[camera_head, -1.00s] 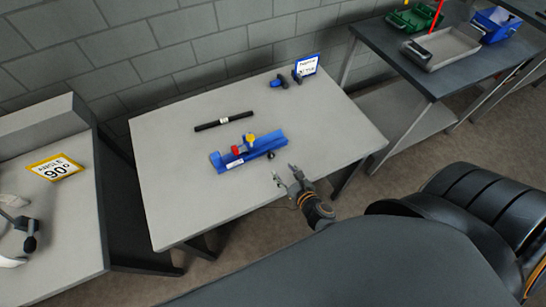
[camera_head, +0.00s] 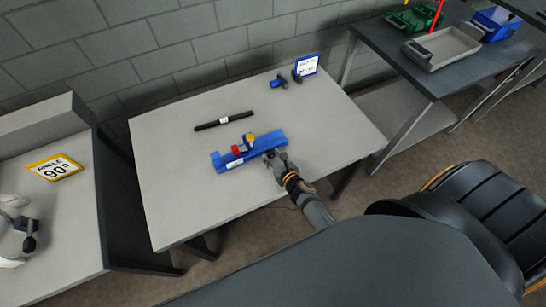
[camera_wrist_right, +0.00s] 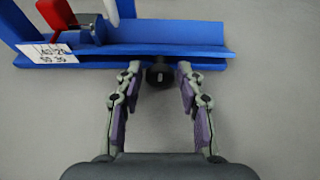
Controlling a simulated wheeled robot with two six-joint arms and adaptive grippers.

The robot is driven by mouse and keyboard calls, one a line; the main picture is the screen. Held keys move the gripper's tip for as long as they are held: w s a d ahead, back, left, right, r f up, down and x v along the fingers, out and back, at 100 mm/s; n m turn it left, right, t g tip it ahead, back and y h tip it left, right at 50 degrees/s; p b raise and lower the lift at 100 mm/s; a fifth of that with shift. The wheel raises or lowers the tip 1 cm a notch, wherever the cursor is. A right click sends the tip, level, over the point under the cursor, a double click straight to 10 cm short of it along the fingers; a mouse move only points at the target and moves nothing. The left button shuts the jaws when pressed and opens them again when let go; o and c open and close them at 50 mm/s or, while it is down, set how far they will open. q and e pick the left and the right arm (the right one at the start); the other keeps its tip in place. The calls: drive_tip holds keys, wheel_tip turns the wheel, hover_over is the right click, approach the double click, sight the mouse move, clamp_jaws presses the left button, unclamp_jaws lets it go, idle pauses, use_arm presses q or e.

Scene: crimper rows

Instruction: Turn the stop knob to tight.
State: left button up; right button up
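The blue crimper fixture (camera_head: 226,160) lies on the grey table, with a red part (camera_head: 236,150) and a yellow knob-like part (camera_head: 250,138) on top. In the right wrist view its blue rail (camera_wrist_right: 200,50) runs across the top, with a white label (camera_wrist_right: 48,53) at left. A small black round knob (camera_wrist_right: 159,76) sits at the rail's near side; I take it for the stop knob. My right gripper (camera_wrist_right: 157,78) is open, with one finger on each side of the knob and a gap visible to each. It also shows in the head view (camera_head: 272,156). My left gripper is not in view.
A black bar (camera_head: 224,121) with a white label lies behind the fixture. Blue and dark parts (camera_head: 280,81) stand by a sign (camera_head: 306,66) at the table's back right. The table's front left is clear.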

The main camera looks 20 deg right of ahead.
clamp_jaws()
drive_tip(key=shift+d+r+m+p, duration=0.1)
drive_tip(key=shift+r+m+p, duration=0.15)
drive_tip(key=shift+p, duration=0.25)
drive_tip(key=shift+f+m+y, duration=0.1)
drive_tip(key=shift+m+y, duration=0.25)
drive_tip(key=shift+y, duration=0.05)
drive_tip(key=shift+d+f+m+y+p, duration=0.1)
drive_tip(key=shift+f+m+y+p, duration=0.05)
drive_tip(key=shift+m+y+p, duration=0.2)
drive_tip(key=shift+o, duration=2.1)
unclamp_jaws()
